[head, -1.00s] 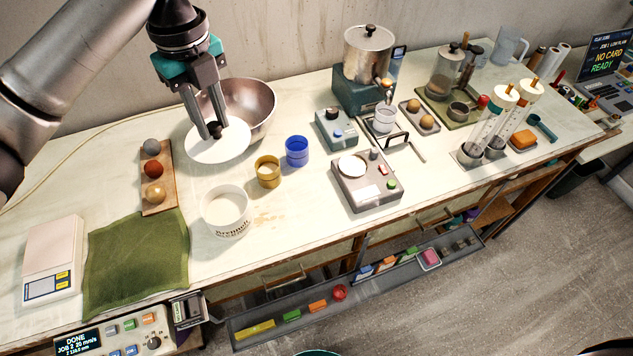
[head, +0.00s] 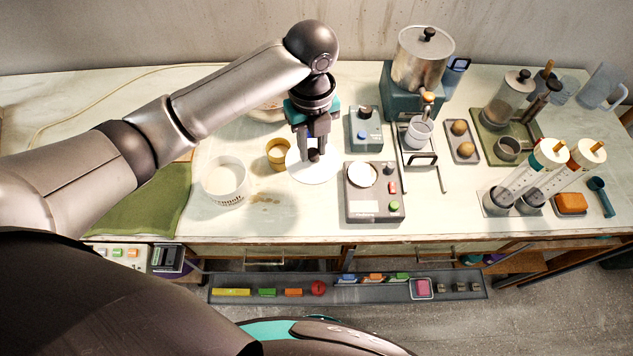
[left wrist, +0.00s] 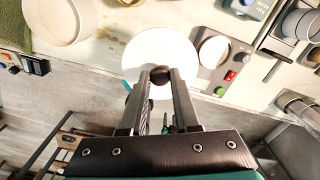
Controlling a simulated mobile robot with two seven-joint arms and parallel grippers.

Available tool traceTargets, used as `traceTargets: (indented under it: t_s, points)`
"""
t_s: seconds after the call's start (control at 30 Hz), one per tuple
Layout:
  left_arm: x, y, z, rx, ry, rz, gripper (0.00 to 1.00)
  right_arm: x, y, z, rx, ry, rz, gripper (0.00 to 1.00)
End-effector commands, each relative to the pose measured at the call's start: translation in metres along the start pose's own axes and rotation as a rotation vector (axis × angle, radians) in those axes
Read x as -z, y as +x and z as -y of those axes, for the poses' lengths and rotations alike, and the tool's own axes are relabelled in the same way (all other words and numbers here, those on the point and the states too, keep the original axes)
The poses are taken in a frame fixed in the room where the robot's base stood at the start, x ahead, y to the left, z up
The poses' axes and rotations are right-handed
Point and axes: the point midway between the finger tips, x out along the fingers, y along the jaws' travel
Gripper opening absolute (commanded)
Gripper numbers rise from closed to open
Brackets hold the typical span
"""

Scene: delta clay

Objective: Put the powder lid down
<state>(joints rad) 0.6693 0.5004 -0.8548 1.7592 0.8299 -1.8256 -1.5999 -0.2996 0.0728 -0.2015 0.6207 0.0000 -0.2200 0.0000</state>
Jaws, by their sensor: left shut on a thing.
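My left gripper (head: 314,150) is shut on the dark knob of the round white powder lid (head: 308,172). The lid hangs level above the bench, its shadow falling to its lower left. In the left wrist view the knob sits between the fingertips (left wrist: 160,76), with the white lid (left wrist: 160,48) beyond them. The open white tub (head: 225,184) with pale powder inside stands left of the lid; it also shows in the left wrist view (left wrist: 58,18). My right gripper is not in view.
A yellow cup (head: 279,154) stands just left of the lid. A grey scale (head: 377,205) with a white dish (head: 361,174) is close on its right. A green cloth (head: 160,205) lies at left.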

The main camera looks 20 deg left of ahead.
Motion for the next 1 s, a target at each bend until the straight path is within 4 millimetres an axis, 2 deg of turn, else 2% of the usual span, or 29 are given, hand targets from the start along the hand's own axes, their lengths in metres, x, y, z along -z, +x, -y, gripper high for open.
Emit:
traceTargets:
  t_s: [0.03, 0.1, 0.3, 0.53, 0.77, 1.0]
  points:
    - [0.001, 0.016, 0.000, -0.004, 0.000, -0.004, 0.00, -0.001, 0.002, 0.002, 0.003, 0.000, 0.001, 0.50]
    - [0.001, 0.035, 0.000, -0.004, 0.000, -0.004, 0.00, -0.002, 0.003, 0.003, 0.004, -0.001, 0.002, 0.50]
    - [0.001, 0.079, 0.000, -0.001, 0.000, -0.001, 0.00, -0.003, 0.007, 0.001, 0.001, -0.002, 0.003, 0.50]
    - [0.000, 0.100, 0.000, -0.001, 0.001, 0.000, 0.00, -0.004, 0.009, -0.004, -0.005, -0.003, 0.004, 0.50]
    - [0.000, 0.133, 0.000, -0.001, 0.000, 0.000, 0.00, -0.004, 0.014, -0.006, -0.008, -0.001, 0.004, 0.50]
    - [0.000, 0.137, 0.001, 0.001, 0.001, 0.001, 0.00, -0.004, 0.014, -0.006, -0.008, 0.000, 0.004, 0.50]
